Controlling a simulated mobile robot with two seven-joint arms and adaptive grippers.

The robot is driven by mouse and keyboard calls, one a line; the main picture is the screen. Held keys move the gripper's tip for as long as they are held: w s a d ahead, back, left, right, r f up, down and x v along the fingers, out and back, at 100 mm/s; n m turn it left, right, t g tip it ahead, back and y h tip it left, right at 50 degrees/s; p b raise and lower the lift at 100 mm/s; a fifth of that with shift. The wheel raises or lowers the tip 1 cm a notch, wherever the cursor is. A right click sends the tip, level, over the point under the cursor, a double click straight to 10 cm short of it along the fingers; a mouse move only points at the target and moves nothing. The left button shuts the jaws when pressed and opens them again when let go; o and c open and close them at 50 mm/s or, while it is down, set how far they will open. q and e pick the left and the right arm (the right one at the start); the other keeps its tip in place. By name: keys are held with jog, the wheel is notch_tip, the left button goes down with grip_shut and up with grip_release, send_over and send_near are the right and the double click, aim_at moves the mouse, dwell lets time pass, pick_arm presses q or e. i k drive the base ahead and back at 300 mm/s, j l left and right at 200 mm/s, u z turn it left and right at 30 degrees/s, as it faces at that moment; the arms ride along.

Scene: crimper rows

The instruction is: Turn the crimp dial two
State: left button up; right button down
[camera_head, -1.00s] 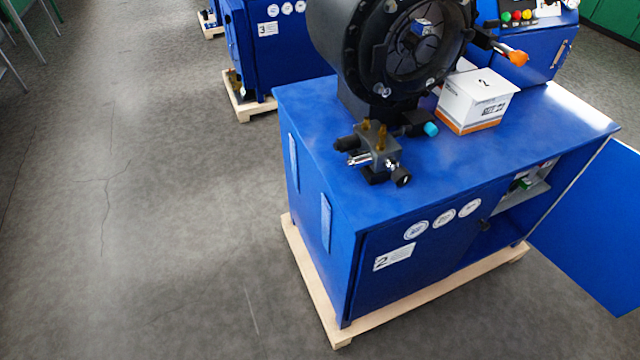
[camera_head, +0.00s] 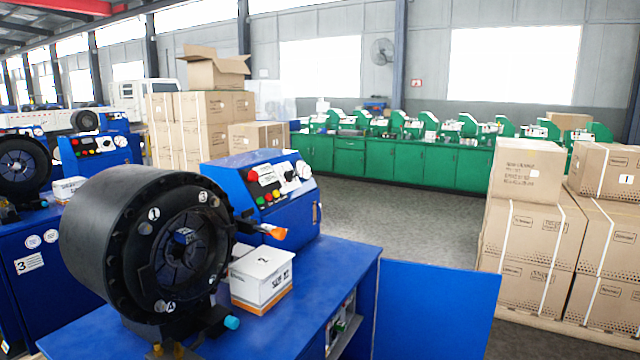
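The near crimper has a large black round head (camera_head: 150,245) on a blue cabinet (camera_head: 345,290). Behind the head stands its blue control box (camera_head: 312,215), its sloped panel facing me. Two whitish round dials or gauges, a left one (camera_head: 285,169) and a right one (camera_head: 303,169), sit near the panel's top right, with coloured buttons to their left. Their markings are too small to read, and I cannot tell which is the crimp dial. Neither of my grippers shows in this view.
A white and orange carton (camera_head: 262,277) and an orange-tipped lever (camera_head: 274,232) stand before the control box. A blue cabinet door (camera_head: 436,308) is swung open at right. Stacked brown boxes (camera_head: 527,250) stand further right. Another crimper (camera_head: 22,168) is at left. Grey floor (camera_head: 410,215) is clear behind.

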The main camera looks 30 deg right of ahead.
aim_at(289, 175)
jog(key=z, duration=0.85)
